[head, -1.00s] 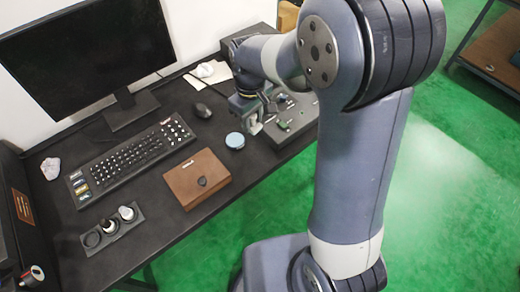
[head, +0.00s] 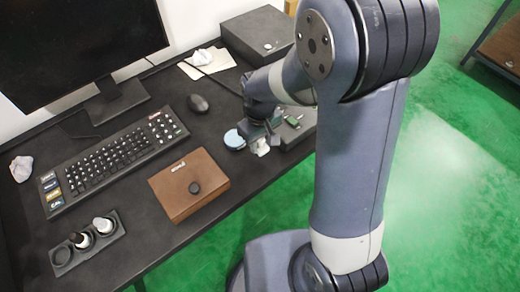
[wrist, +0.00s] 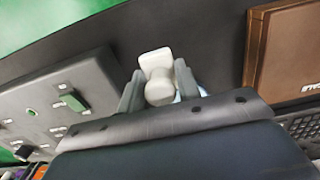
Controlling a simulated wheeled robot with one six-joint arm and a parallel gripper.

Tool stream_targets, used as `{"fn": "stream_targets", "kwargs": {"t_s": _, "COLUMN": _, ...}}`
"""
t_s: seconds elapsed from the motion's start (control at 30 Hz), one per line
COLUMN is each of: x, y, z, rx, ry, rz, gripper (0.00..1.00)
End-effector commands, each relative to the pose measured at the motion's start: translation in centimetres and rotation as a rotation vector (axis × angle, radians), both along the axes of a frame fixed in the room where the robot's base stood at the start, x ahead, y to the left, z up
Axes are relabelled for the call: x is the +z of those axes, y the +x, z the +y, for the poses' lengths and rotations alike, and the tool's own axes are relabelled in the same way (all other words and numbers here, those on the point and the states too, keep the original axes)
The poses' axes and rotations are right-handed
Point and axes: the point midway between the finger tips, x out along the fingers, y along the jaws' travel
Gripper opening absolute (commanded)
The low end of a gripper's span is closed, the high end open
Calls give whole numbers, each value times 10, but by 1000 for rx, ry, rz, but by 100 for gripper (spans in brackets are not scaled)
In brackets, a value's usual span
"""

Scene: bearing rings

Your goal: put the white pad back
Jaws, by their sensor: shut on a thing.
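The white pad (wrist: 155,60), with a rounded knob, is between the two fingers of my gripper (wrist: 159,86) in the wrist view. My gripper is shut on its knob. In the head view my gripper (head: 260,136) is low over the desk, and the white pad (head: 262,149) shows just below it. Whether the pad touches the desk I cannot tell. A black holder (head: 88,243) lies at the front left of the desk. Its left recess (head: 62,257) is empty; the other places hold a black-and-white piece (head: 80,240) and a white-topped piece (head: 103,225).
A round blue-topped tin (head: 234,139) stands just left of my gripper. A grey panel with green switches (wrist: 60,100) is close on the other side. A brown box (head: 189,185), a keyboard (head: 115,160) and a mouse (head: 198,103) lie further left.

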Motion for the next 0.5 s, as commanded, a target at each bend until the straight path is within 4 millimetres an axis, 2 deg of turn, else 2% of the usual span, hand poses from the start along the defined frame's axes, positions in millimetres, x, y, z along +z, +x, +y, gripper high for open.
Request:
{"fn": "stream_targets", "kwargs": {"t_s": 0.3, "x": -38, "y": 0, "z": 0, "rx": 0, "ry": 0, "rz": 2, "gripper": 11}}
{"fn": "stream_targets", "kwargs": {"t_s": 0.5, "x": -40, "y": 0, "z": 0, "rx": 0, "ry": 1, "rz": -1, "gripper": 11}}
